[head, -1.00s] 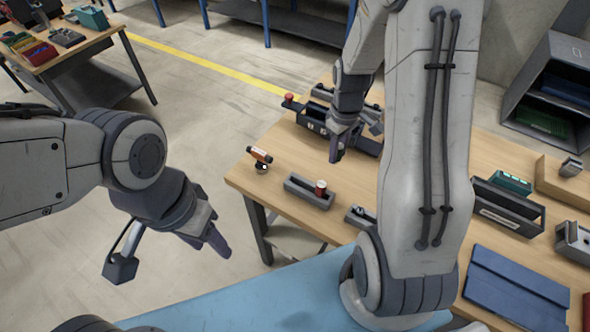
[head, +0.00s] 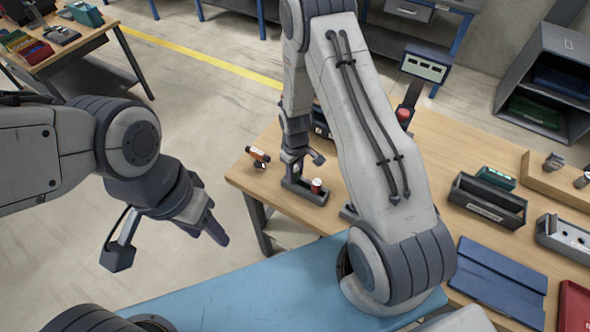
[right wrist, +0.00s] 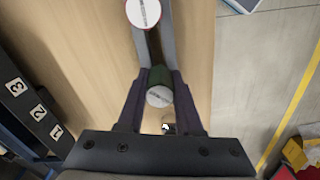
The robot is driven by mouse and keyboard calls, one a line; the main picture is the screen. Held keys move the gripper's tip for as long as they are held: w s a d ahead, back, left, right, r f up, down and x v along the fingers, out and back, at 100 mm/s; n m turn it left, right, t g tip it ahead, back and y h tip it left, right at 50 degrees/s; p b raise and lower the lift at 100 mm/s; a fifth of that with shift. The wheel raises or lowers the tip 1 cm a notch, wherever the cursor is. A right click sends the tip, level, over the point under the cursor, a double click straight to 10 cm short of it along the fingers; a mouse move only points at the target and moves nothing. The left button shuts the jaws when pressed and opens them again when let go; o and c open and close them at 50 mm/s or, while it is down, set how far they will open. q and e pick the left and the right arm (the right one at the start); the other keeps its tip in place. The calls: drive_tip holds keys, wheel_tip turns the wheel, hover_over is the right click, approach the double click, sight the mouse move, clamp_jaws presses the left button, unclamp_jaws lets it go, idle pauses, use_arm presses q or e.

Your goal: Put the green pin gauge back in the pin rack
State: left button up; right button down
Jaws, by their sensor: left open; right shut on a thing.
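The green pin gauge (right wrist: 160,87) has a pale round end cap and stands between the two fingers of my right gripper (right wrist: 159,102), which is shut on it. In the head view my right gripper (head: 297,168) is at the left end of the grey pin rack (head: 305,192). The rack also shows in the right wrist view (right wrist: 168,42). A red pin gauge (head: 317,185) stands in the rack's right part. I cannot tell how far the green pin sits in the rack. My left gripper (head: 170,248) is open and empty, left of the bench.
An orange and black gauge (head: 258,155) stands left of the rack near the bench edge. A numbered dark box (right wrist: 38,115) is beside the rack. A dark open tray (head: 487,207) and a blue folder (head: 500,277) lie further right, beyond my right arm.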

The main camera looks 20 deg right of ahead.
drive_tip(key=shift+f, duration=0.1)
drive_tip(key=shift+f+b, duration=0.55)
drive_tip(key=c, duration=0.6)
unclamp_jaws()
drive_tip(key=shift+r, duration=0.1)
